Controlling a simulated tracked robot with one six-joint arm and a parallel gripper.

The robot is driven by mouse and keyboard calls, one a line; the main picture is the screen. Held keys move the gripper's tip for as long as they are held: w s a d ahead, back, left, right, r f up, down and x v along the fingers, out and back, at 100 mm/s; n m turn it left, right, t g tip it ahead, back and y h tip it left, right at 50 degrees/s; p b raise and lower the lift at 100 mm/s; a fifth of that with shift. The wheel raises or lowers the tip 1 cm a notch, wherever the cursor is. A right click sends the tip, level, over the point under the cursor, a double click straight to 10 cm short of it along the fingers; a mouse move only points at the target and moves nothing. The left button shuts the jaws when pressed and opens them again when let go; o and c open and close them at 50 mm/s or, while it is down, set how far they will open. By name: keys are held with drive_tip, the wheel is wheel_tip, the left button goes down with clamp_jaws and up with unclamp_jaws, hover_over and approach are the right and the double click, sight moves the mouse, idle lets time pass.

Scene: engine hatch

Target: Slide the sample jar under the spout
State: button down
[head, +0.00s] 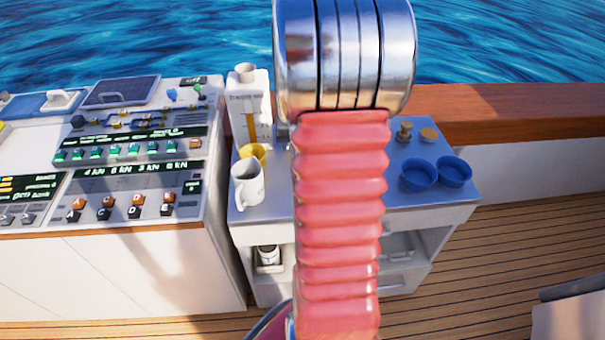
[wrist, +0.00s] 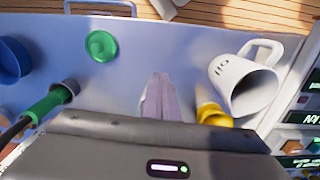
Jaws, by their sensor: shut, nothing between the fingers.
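My gripper (wrist: 158,85) is shut and empty in the wrist view, over the grey bench top. In the head view my arm hides it. I cannot tell for certain which thing is the sample jar. A round green piece (wrist: 101,46) lies left of and beyond the fingertips, apart from them. A yellow cup-like piece (wrist: 212,112) stands close to their right; it also shows in the head view (head: 254,153). A white dispenser (head: 248,112) with a yellow gauge stands at the bench's back left. Its spout is not clearly visible.
A white mug (head: 247,184) stands at the bench's front left, right of the fingers in the wrist view (wrist: 242,85). Blue bowls (head: 418,174) stand at the right. A green-handled piece (wrist: 48,104) is left of the gripper. A small jar-like item (head: 267,256) sits on the lower shelf.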

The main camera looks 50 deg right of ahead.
drive_tip(key=shift+r, duration=1.35)
drive_tip(key=w+a+r+n+t+h, duration=0.1)
drive_tip(key=a+r+n, duration=0.1)
drive_tip(key=a+r, duration=0.5)
drive_tip(key=w+a+r+n+t, duration=0.1)
drive_tip(key=a+r+n, duration=0.15)
drive_tip(key=a, duration=0.85)
drive_tip(key=s+a+r+n+t, duration=0.1)
drive_tip(key=s+a, duration=0.3)
drive_tip(key=a, duration=0.4)
drive_tip(key=s+a+r+n+t+y, duration=0.1)
drive_tip(key=s+a+n, duration=0.3)
drive_tip(key=a, duration=0.4)
drive_tip(key=shift+a+r+t, duration=0.25)
drive_tip(key=shift+r+t, duration=0.55)
drive_tip(key=shift+r, duration=0.1)
drive_tip(key=c, duration=2.5)
unclamp_jaws()
drive_tip(key=shift+s, duration=0.1)
